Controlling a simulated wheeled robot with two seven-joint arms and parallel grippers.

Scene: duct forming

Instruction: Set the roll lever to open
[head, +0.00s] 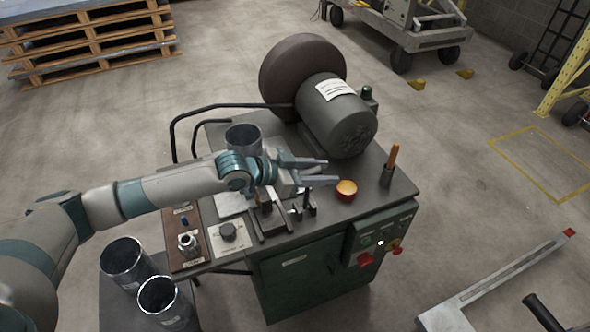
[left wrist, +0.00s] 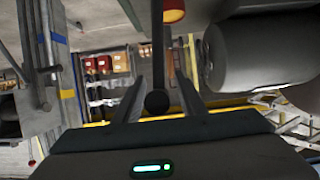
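The roll lever, a thin dark rod with a round black knob (left wrist: 157,101), shows in the left wrist view. It stands between the two fingers of my left gripper (left wrist: 162,88), with a gap on both sides. That view looks upside down, so the knob is the lever's upper end. In the head view my left gripper (head: 328,172) is above the machine's bench top, fingers spread and pointing right. It hides the lever's upper part there. Small dark fittings (head: 310,196) show just below the fingers. I cannot read the open mark. My right gripper is out of view.
The grey motor drum (head: 338,118) is close behind the fingers. An orange-lit cup (head: 346,190) and an orange-handled tool in a holder (head: 391,160) are on the right. A metal pipe piece (head: 243,140) stands behind my wrist. A control panel (head: 383,236) is at the front.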

